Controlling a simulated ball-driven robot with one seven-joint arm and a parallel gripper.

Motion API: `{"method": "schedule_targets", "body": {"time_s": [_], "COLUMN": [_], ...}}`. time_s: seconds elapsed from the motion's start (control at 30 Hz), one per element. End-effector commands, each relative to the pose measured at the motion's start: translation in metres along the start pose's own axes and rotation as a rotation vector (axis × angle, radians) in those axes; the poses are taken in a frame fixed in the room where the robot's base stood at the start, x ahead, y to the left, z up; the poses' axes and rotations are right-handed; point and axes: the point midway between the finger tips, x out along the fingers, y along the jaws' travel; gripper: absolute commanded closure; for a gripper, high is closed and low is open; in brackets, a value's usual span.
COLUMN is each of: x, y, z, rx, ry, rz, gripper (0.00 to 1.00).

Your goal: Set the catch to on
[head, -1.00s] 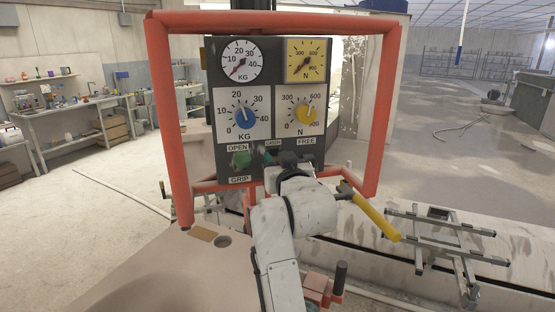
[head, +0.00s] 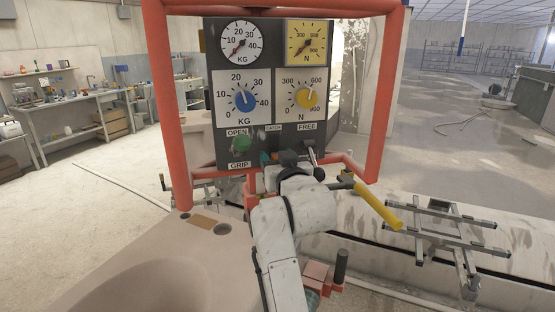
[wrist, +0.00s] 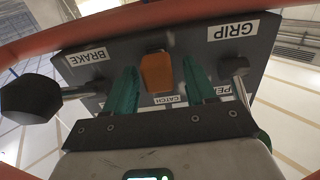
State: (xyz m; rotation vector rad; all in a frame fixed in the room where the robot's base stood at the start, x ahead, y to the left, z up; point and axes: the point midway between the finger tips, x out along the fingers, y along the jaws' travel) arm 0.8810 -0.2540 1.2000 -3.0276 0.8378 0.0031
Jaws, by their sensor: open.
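The label also shows in the head view (head: 273,127), where my gripper hides the switch. A gap shows between each finger and the switch. How far the tips reach along it I cannot tell. In the head view my gripper (head: 276,159) is at the panel's lower edge.
A dark-knobbed lever (wrist: 34,98) stands near the BRAKE label. A green knob (head: 241,144) sits between OPEN and GRIP. An orange tube frame (head: 381,90) surrounds the panel. A yellow-handled lever (head: 378,208) juts out right of my wrist.

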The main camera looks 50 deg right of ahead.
Motion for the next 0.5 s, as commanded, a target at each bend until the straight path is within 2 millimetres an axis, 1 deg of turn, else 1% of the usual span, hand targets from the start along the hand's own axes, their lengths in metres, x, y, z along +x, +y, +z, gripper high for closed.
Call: {"method": "schedule_targets", "body": {"time_s": [0.07, 0.17, 0.27, 0.5], "x": [-0.003, -0.013, -0.029, -0.076], "y": [0.000, 0.000, 0.000, -0.001], "z": [0.000, 0.001, 0.002, 0.002], "rx": [0.000, -0.001, -0.001, -0.001], "ry": [0.001, 0.001, 0.002, 0.001], "rz": [0.000, -0.001, -0.001, -0.002], "gripper": [0.45, 0.45, 0.45, 0.45]}}
